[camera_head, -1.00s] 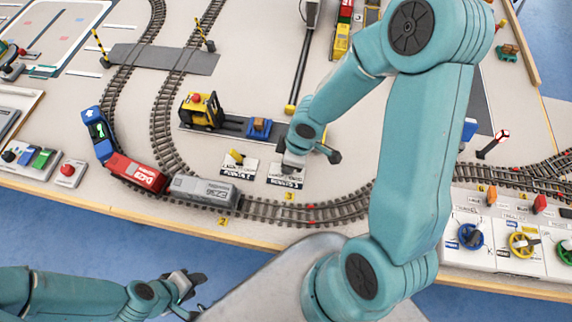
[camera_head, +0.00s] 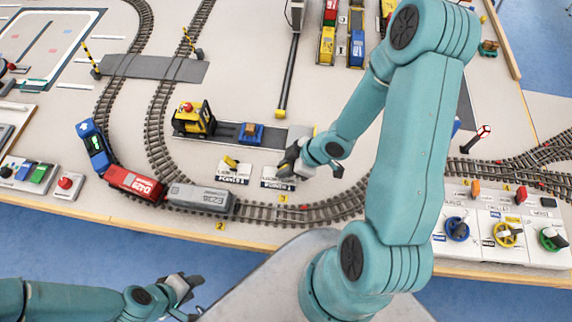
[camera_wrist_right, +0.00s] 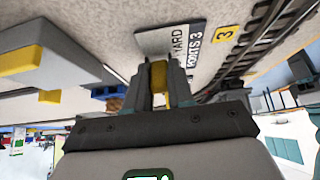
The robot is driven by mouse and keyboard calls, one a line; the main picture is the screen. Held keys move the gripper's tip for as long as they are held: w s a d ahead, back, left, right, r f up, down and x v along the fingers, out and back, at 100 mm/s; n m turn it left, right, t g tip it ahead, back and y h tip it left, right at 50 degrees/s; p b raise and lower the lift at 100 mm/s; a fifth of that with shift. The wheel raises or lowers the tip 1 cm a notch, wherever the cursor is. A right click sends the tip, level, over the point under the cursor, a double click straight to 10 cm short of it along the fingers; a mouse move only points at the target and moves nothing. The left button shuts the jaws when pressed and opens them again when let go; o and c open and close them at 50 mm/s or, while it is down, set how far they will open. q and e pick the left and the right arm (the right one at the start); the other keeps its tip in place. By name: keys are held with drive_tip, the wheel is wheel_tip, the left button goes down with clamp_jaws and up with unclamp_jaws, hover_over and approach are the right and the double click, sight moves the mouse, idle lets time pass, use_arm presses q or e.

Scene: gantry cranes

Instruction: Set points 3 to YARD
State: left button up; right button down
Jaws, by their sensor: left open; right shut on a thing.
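The points 3 plate (camera_head: 278,180) lies on the table inside the curved track. In the right wrist view its label (camera_wrist_right: 172,42) reads YARD and POINTS 3. My right gripper (camera_head: 287,168) is over this plate. It is shut on a yellow lever (camera_wrist_right: 159,83), which shows between its fingers (camera_wrist_right: 159,88) in the wrist view. The gripper hides the lever in the head view, and I cannot tell which way it leans. My left gripper (camera_head: 190,287) is open and empty, low in front of the table edge.
A similar plate with a yellow lever (camera_head: 232,163) is just left. A grey wagon (camera_head: 200,198), red wagon (camera_head: 133,183) and blue engine (camera_head: 95,147) stand on the track. A panel with coloured knobs (camera_head: 505,235) is at right.

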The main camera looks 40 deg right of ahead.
drive_tip(key=shift+w, duration=0.1)
drive_tip(key=c, duration=1)
unclamp_jaws()
drive_tip(key=shift+r, duration=0.1)
drive_tip(key=p+v, duration=1)
drive_tip(key=v, duration=0.6)
drive_tip(key=shift+d, duration=0.1)
